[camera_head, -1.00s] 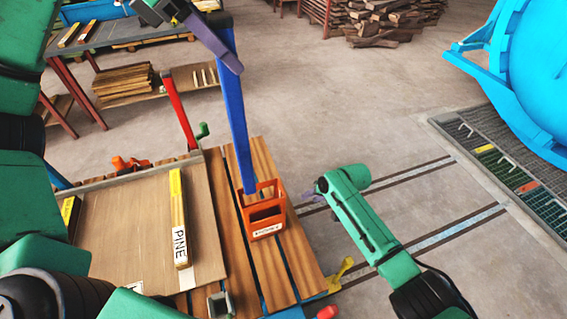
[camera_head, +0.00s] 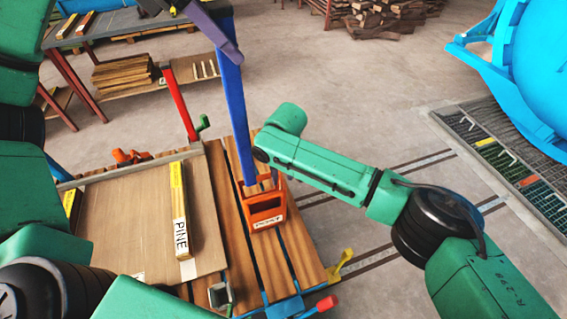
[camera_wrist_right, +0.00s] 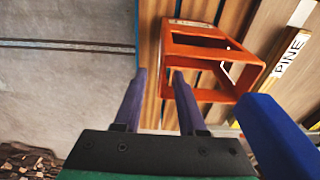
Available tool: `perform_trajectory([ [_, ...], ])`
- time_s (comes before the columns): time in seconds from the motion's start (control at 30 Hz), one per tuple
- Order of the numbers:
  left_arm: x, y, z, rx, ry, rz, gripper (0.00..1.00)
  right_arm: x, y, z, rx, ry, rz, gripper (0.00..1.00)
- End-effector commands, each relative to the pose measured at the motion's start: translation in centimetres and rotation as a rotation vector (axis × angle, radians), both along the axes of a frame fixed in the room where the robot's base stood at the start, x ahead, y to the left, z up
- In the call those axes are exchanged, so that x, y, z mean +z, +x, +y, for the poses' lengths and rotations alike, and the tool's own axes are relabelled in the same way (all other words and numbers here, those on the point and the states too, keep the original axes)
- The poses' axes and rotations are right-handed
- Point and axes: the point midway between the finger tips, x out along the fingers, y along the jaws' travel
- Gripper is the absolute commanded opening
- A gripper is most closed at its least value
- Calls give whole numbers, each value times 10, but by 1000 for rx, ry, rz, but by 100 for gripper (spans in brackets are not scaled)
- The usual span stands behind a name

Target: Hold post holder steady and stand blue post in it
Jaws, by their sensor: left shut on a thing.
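The orange post holder (camera_head: 266,210) is an open box frame on the wooden slatted table. It also shows in the right wrist view (camera_wrist_right: 205,53). My left gripper (camera_head: 216,33) is shut on the upper part of the long blue post (camera_head: 237,115), which hangs slightly tilted. The post's lower end is over the holder's back left corner; I cannot tell whether it is inside. The post also shows at lower right in the right wrist view (camera_wrist_right: 275,135). My right gripper (camera_wrist_right: 159,78) is open, its fingers apart and pointing at the holder's near side; the head view hides its fingers.
A wooden board (camera_head: 135,225) with a yellow-tagged PINE strip (camera_head: 180,215) lies left of the holder. A red upright (camera_head: 181,105) with a green handle stands behind. A yellow lever (camera_head: 341,267) sticks out at the table's right corner. Open floor lies to the right.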

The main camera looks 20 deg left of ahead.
Motion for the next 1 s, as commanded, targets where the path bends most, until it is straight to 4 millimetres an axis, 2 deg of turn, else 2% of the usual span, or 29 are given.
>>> perform_trajectory([
  [0.1,1,0,0,0,-1,-2,0,-17,1,1,0,-1,2,40],
  [0.17,1,0,0,0,-1,-2,0,-22,2,2,0,1,1,40],
  [0.43,1,0,0,0,-1,-2,0,-25,3,2,0,1,0,40],
  [0.47,1,0,0,0,-1,-2,0,-25,3,2,0,1,0,32],
  [0.53,1,0,0,0,-1,-2,0,-25,3,2,0,1,0,6],
  [0.57,1,0,0,0,-1,-2,0,-25,3,2,0,1,0,0],
  [1.0,1,0,0,0,-1,-2,0,-24,3,2,0,1,0,0],
])
